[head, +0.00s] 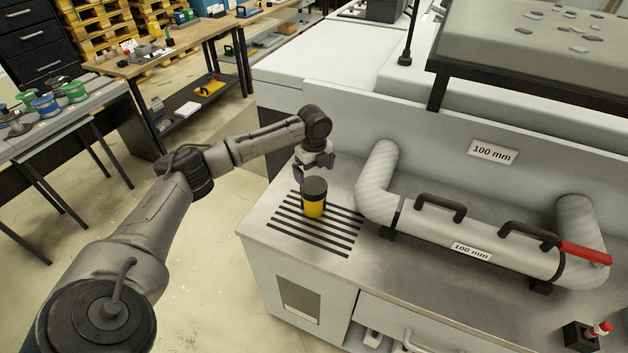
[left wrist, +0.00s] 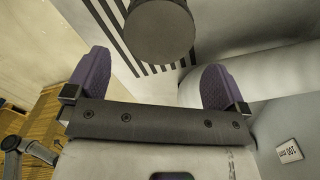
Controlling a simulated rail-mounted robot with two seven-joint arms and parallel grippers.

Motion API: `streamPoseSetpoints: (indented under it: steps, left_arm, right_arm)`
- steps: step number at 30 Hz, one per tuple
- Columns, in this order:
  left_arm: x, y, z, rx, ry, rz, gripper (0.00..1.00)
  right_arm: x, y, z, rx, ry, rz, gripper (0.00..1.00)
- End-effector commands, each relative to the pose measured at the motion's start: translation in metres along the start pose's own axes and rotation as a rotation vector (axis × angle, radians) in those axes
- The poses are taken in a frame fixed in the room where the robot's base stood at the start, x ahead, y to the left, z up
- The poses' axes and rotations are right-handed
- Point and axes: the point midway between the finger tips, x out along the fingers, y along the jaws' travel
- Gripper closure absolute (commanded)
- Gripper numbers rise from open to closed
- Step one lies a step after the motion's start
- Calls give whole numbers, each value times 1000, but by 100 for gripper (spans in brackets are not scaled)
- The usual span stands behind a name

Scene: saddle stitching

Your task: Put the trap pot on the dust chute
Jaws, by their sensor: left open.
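A yellow pot with a dark grey lid (head: 314,203), which looks like the trap pot, stands upright on a black-striped grate (head: 300,238) on the metal bench top. My left gripper (head: 314,172) is open and empty, just above and behind the pot. In the left wrist view the dark round lid (left wrist: 160,30) is beyond the two purple fingers of the left gripper (left wrist: 155,65), apart from them. I cannot tell for sure which part is the dust chute; the grate under the pot is one slotted surface. My right gripper is not in view.
A white pipe (head: 480,242) with black handles, a 100 mm label and a red lever (head: 585,254) lies to the right of the grate. A machine wall (head: 420,140) rises behind the bench.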

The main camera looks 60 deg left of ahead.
Motion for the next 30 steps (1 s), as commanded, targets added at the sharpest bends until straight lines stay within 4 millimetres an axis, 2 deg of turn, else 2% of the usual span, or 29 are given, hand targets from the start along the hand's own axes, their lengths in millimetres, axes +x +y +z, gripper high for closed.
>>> streamPoseSetpoints:
  steps: [3,9,23,26,30]
  left_arm:
    - [-18,0,0,0,0,-2,0]
    - [-32,0,0,0,1,-1,0]
    - [-34,0,-2,9,7,-1,0]
    - [-29,-1,-14,74,51,-3,0]
    - [-19,-1,-50,276,184,-23,0]
  right_arm:
    - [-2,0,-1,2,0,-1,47]
    - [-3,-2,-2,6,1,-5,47]
    - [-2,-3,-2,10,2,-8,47]
    - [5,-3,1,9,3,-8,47]
    - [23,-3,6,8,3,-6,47]
